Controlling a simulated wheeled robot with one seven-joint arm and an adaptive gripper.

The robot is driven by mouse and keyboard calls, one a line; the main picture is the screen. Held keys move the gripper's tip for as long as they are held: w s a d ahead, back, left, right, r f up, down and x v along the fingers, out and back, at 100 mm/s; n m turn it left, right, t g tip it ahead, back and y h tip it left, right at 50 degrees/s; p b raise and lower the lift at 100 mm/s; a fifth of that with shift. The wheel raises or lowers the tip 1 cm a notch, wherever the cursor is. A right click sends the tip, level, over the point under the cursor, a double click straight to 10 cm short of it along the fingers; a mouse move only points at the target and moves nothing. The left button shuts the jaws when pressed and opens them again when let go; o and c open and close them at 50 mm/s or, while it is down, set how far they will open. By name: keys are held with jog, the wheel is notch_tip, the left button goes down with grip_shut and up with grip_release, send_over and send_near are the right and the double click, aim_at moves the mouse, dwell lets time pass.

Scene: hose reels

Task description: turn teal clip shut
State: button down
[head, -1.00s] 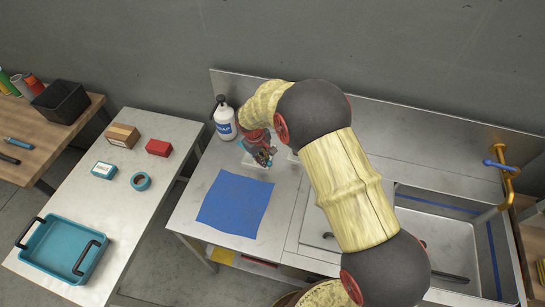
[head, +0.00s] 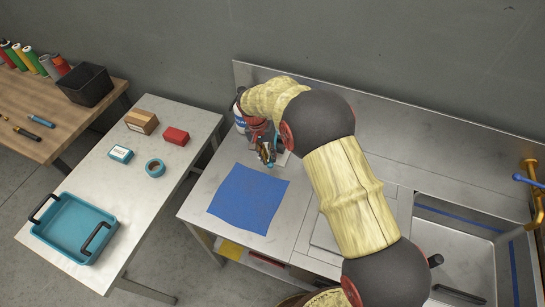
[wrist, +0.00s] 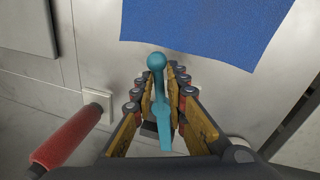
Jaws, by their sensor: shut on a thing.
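The teal clip (wrist: 158,85) shows in the wrist view as a slim lever with a round ball at its far end. It lies lengthwise between the two fingers of my gripper (wrist: 161,92), which is shut on it. The ball sticks out just past the fingertips. The clip's mount is mostly hidden by the fingers and my wrist.
A red handle (wrist: 68,140) on a pale block stands left of my gripper. The blue cloth (head: 248,198) lies flat in front. A white bottle (head: 239,117) stands close behind my wrist, partly hidden. The sink (head: 465,262) is at right; a side table with a teal tray (head: 50,235) is at left.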

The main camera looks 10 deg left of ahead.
jog(key=shift+w+a+r+m, duration=0.1)
jog(key=shift+a+m, duration=0.25)
jog(key=shift+m, duration=0.25)
jog(key=shift+w+a+r+m, duration=0.1)
jog(key=shift+a+m, duration=0.25)
jog(key=shift+m, duration=0.25)
jog(key=c, duration=1.9)
grip_release()
jog(key=shift+f, duration=0.15)
jog(key=r, duration=0.4)
jog(key=a+r, duration=0.1)
jog(key=r, duration=0.2)
jog(key=a+r, duration=0.1)
jog(key=r, duration=0.3)
jog(key=shift+w+a+r, duration=0.1)
jog(key=shift+w+r, duration=0.1)
jog(key=shift+r, duration=0.15)
